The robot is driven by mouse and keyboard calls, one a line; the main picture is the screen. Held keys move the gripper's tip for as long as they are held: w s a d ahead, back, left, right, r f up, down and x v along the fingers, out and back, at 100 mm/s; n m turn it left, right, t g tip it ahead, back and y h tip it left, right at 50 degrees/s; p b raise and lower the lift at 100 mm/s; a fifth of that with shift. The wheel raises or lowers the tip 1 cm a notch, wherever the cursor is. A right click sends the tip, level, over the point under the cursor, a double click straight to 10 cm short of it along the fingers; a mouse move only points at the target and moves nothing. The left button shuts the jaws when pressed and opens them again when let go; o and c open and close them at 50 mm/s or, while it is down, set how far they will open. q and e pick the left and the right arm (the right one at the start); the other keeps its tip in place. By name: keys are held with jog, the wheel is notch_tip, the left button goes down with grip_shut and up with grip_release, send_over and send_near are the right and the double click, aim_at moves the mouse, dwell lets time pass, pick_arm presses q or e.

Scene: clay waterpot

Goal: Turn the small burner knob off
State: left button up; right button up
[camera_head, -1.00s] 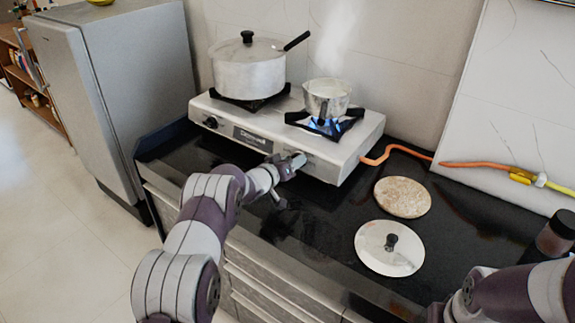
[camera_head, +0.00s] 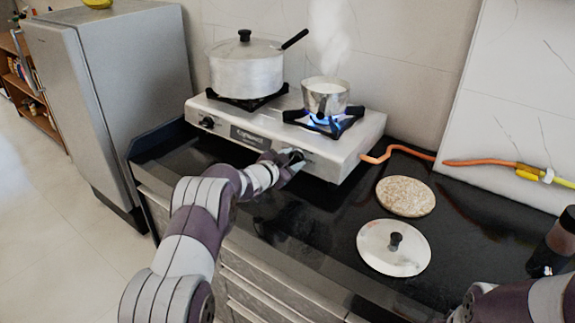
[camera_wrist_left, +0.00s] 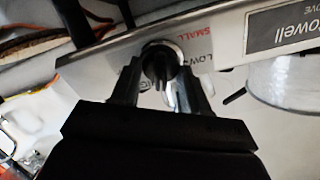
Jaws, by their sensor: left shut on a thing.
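The stove (camera_head: 345,152) stands on the black counter. Its small burner knob (camera_wrist_left: 160,62) is on the front panel beside the red word SMALL in the left wrist view. My left gripper (camera_head: 293,160) is at the panel's right part, its two fingers (camera_wrist_left: 160,88) on either side of the knob and shut on it. In the head view the gripper mostly hides the knob. A blue flame (camera_head: 322,121) burns under the small steaming pot (camera_head: 326,97) on the right burner.
A large lidded pot (camera_head: 247,72) sits on the left burner, above another knob (camera_head: 207,122). A loose lid (camera_head: 378,258) and a round tan board (camera_head: 405,187) lie right of the stove. An orange hose (camera_head: 470,162) runs along the wall.

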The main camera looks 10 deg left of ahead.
pick_arm(q)
jog(key=m+b, duration=0.1)
jog(key=f+m+b, duration=0.1)
jog(key=m, duration=0.1)
jog(key=shift+s+f+m+b, duration=0.1)
jog(key=shift+m+b, duration=0.2)
jog(key=m+b, duration=0.3)
jog(key=m, duration=0.1)
jog(key=shift+m, duration=0.3)
jog(key=m+b, duration=0.3)
jog(key=m, duration=0.1)
jog(key=shift+a+r+m+b, duration=0.1)
jog(key=shift+r+m+b, duration=0.2)
jog(key=shift+m+b, duration=0.75)
jog(key=shift+r+m, duration=0.1)
jog(key=shift+m, duration=0.15)
jog(key=shift+r, duration=0.1)
jog(key=o, duration=1.1)
jog(key=shift+a, duration=0.1)
jog(key=shift+c, duration=0.2)
